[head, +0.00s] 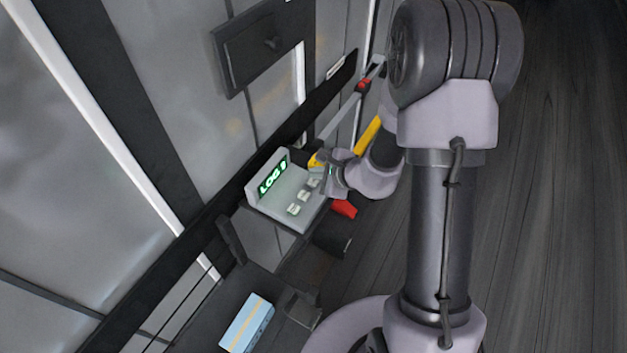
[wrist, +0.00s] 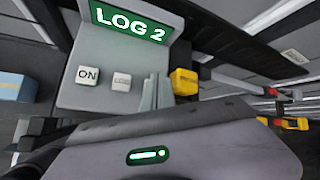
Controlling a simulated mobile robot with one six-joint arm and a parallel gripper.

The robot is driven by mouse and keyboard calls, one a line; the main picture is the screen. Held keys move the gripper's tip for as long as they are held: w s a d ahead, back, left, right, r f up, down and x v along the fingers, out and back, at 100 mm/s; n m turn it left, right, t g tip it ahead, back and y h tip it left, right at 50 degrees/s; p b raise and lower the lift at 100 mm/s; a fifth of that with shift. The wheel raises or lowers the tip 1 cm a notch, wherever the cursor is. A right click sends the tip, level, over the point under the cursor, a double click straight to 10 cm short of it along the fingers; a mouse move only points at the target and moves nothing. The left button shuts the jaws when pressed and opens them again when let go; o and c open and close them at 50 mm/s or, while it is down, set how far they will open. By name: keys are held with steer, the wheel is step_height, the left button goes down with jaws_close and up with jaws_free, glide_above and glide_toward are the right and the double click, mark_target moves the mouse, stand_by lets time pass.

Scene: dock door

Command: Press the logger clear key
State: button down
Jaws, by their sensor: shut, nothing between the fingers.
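The logger (head: 262,206) is a light grey console on a small shelf against the wall. Its green screen reads LOG 2 in the wrist view (wrist: 128,22). An ON key (wrist: 88,75) and a second pale key (wrist: 122,80), seemingly marked LOG, show on its sloped face. In the head view a third key (head: 313,183) sits at the row's upper right end, close to my gripper (head: 321,168); its label is unreadable there. In the wrist view my gripper (wrist: 156,92) is shut and empty, its fingers over the right part of the face, hiding what lies behind. Contact cannot be told.
A yellow block (wrist: 185,82) stands just right of my fingers. A red object (head: 344,208) is below the logger's right side. A blue box (head: 247,323) lies on a dark surface at lower left. The floor (head: 560,200) to the right is clear.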

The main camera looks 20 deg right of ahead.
mark_target(316, 183)
steer(key=shift+f, duration=0.1)
steer(key=shift+f+b, duration=0.4)
steer(key=shift+b, duration=0.4)
steer(key=shift+f+b, duration=0.45)
steer(key=shift+b, duration=0.2)
stand_by(0.4)
stand_by(0.4)
steer(key=shift+r+p, duration=0.5)
steer(key=shift+r, duration=0.45)
steer(key=shift+r+p, duration=1.7)
steer(key=shift+r, duration=0.85)
steer(key=shift+f, duration=0.1)
